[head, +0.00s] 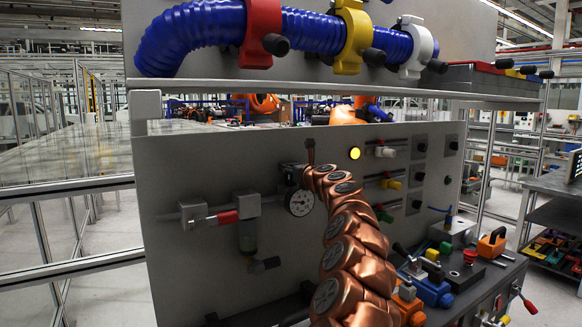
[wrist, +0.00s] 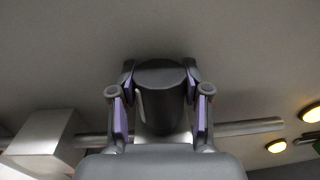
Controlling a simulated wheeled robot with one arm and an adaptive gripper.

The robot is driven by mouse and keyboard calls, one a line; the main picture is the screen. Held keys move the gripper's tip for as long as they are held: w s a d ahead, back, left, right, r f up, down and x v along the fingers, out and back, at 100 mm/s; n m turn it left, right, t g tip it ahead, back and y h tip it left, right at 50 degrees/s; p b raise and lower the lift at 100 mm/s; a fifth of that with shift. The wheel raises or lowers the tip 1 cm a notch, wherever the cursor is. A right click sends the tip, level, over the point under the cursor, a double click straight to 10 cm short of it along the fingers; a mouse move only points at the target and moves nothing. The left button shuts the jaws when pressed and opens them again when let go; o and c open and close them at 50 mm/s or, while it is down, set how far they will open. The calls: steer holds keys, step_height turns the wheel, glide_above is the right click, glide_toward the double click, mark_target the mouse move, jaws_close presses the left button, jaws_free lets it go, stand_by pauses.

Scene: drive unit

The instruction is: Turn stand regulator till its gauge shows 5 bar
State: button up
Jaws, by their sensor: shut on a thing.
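The stand regulator (head: 291,176) is a dark block on the grey panel. Its round white gauge (head: 299,202) hangs just below and faces me, but the needle is too small to read. My copper arm reaches up to the regulator's right side and covers part of it. In the wrist view the regulator's dark round knob (wrist: 163,76) stands between the two purple-padded fingers of my gripper (wrist: 159,84). The fingers are shut on the knob from both sides. In the head view the gripper is largely hidden behind my arm.
A filter unit with a red sleeve (head: 228,217) sits left of the gauge on the same pipe. A yellow lamp (head: 355,153) and several valves are to the right. A shelf with a blue hose (head: 190,38) overhangs the panel. A cluttered bench (head: 470,270) stands lower right.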

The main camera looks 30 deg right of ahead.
steer(key=shift+s+d+r+m+h+p, duration=0.1)
steer(key=shift+r+m+h+p, duration=0.15)
steer(key=shift+m+h, duration=0.4)
steer(key=shift+f+h, duration=0.25)
steer(key=shift+f, duration=0.1)
steer(key=o, duration=1.2)
steer(key=shift+r, duration=0.1)
steer(key=shift+c, duration=0.2)
